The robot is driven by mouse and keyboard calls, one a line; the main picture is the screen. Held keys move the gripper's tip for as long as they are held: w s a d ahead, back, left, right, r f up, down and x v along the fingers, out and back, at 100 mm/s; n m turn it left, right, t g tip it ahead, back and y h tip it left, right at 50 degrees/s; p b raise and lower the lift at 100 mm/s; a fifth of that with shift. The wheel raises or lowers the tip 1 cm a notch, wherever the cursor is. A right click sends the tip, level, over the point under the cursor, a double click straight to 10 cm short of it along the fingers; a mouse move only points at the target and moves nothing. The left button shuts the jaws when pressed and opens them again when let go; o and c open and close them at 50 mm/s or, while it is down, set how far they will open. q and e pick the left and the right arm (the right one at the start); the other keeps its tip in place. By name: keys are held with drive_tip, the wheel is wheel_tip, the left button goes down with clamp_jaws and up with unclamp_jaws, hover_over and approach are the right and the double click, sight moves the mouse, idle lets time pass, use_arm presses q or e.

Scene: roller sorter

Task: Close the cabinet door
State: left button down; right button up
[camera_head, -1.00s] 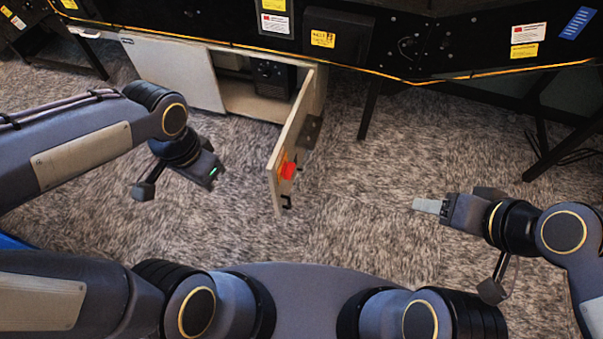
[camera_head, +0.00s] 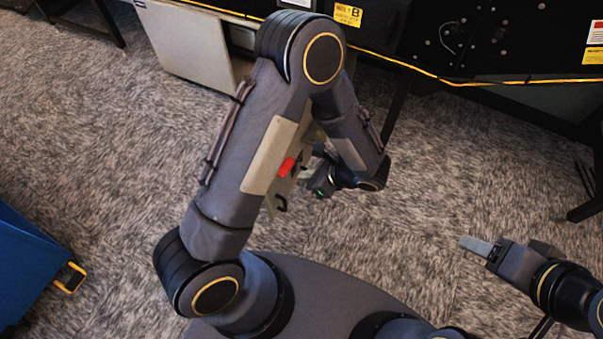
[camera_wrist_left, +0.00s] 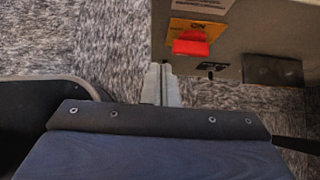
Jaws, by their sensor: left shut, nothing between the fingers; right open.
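The light cabinet door (camera_head: 282,188) stands open from the cabinet (camera_head: 187,45), largely hidden behind my left arm in the head view. It bears a red handle (camera_head: 287,167), which also shows in the left wrist view (camera_wrist_left: 190,42). My left gripper (camera_head: 308,174) is on the right of the door, close to its face. In the left wrist view, its fingers (camera_wrist_left: 161,84) are shut and empty beside the door's edge, left of and below the red handle. I cannot tell whether they touch the door. My right gripper (camera_head: 476,246) is open and empty over the carpet, well right of the door.
Black machinery with a yellow cable (camera_head: 450,82) along its edge spans the back. Its dark leg (camera_head: 397,105) stands right of the door. A blue bin (camera_head: 25,265) with a yellow handle is at the left. Carpet between door and right gripper is clear.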

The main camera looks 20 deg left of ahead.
use_arm(q)
drive_tip(key=a+f+b, duration=0.2)
drive_tip(key=a+f, duration=0.3)
drive_tip(key=a, duration=0.4)
drive_tip(key=shift+w+a+f+b, duration=0.35)
drive_tip(key=shift+w+a+f, duration=0.05)
drive_tip(key=shift+w, duration=0.05)
drive_tip(key=shift+a, duration=0.1)
